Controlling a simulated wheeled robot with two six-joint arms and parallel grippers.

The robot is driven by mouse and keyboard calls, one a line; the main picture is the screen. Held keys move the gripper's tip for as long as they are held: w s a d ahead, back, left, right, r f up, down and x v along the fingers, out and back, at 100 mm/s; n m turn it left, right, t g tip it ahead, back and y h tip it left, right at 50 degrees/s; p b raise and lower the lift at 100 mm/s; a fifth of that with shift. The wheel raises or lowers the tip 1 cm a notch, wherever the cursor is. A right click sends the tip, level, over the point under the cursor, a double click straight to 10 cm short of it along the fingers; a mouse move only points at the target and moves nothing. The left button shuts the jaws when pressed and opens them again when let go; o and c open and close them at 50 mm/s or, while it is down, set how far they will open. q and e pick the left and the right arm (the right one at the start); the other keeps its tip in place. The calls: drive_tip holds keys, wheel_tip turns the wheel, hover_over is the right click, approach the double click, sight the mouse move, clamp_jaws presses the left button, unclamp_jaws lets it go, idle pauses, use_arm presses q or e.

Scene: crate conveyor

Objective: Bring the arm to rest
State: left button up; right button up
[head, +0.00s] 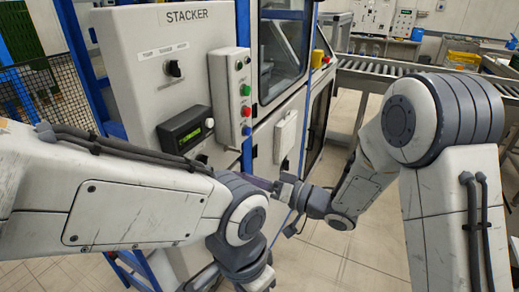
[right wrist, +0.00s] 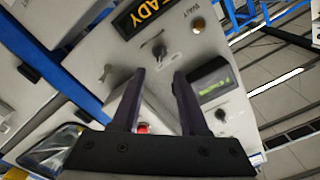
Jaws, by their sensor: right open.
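My right arm comes in from the right in the head view. Its gripper (head: 262,183) points left in front of the stacker cabinet (head: 130,60), partly hidden by my left arm. In the right wrist view the two dark fingers of this gripper (right wrist: 159,74) are apart with nothing between them. Beyond them is the panel with a selector knob (right wrist: 160,51) and a small display box (right wrist: 212,85). No contact with the panel shows. My left arm crosses the lower left of the head view; its wrist runs off the bottom edge, and I cannot make out its gripper.
The cabinet carries a selector knob (head: 174,69), a green-lit display (head: 186,129) and a button box (head: 232,98). A roller conveyor (head: 362,67) runs behind my right arm. A mesh fence (head: 40,95) stands at the left. Bare floor shows between the cabinet and my right arm.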

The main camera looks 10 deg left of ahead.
drive_tip(key=s+d+f+t+h, duration=0.1)
drive_tip(key=s+d+f+h, duration=0.3)
drive_tip(key=d+h, duration=0.6)
drive_tip(key=s+d+g+h, duration=0.2)
drive_tip(key=s+g+h, duration=0.1)
drive_tip(key=s, duration=0.7)
drive_tip(key=s+d+n+g+h, duration=0.1)
drive_tip(key=s+d+g+h, duration=0.2)
drive_tip(key=s, duration=0.8)
drive_tip(key=shift+s+f+g, duration=0.2)
drive_tip(key=shift+f+g, duration=0.15)
drive_tip(key=shift+g, duration=0.25)
drive_tip(key=shift+w, duration=0.15)
